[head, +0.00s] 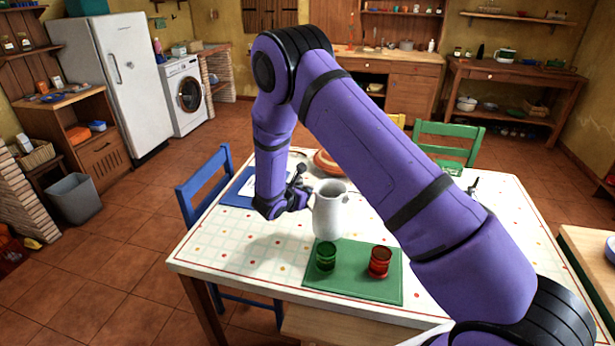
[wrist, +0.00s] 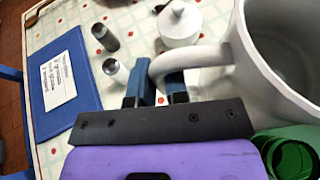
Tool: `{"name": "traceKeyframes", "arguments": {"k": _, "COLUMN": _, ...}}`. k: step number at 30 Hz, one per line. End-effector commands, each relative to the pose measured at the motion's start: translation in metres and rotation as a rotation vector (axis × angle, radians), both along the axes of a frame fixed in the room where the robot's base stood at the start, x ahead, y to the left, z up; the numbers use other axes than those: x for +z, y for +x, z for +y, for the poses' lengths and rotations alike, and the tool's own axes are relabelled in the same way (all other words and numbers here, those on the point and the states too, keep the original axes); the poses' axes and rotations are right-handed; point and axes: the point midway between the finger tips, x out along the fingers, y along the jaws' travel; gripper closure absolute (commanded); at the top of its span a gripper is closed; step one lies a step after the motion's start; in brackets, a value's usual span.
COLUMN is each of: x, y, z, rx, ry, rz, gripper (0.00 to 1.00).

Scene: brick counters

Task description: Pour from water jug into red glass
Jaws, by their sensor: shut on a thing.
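The white water jug (head: 328,210) is upright over the table, just behind the green mat. My gripper (head: 302,190) is at the jug's left side. In the wrist view, my gripper (wrist: 160,90) is shut on the jug's handle, and the jug (wrist: 285,50) fills the right side with its open top showing. The red glass (head: 380,262) stands on the right part of the green mat (head: 340,285). A green glass (head: 326,256) stands on the mat's left part and shows in the wrist view (wrist: 290,157). I cannot tell whether the jug touches the table.
Two small shakers (wrist: 105,38) and a white lidded pot (wrist: 180,25) stand near the handle. A blue chair (head: 205,185) is left of the table (head: 225,250), and a green chair (head: 450,140) is behind it.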

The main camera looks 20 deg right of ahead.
Motion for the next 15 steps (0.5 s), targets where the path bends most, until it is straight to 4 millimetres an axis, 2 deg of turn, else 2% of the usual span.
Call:
{"name": "traceKeyframes", "arguments": {"k": 6, "x": -0.016, "y": -0.006, "z": 0.004, "rx": -0.059, "ry": -0.002, "rz": -0.005, "gripper": 1.00}}
{"name": "traceKeyframes", "arguments": {"k": 15, "x": -0.009, "y": -0.013, "z": 0.000, "rx": -0.066, "ry": 0.044, "rz": -0.074, "gripper": 1.00}}
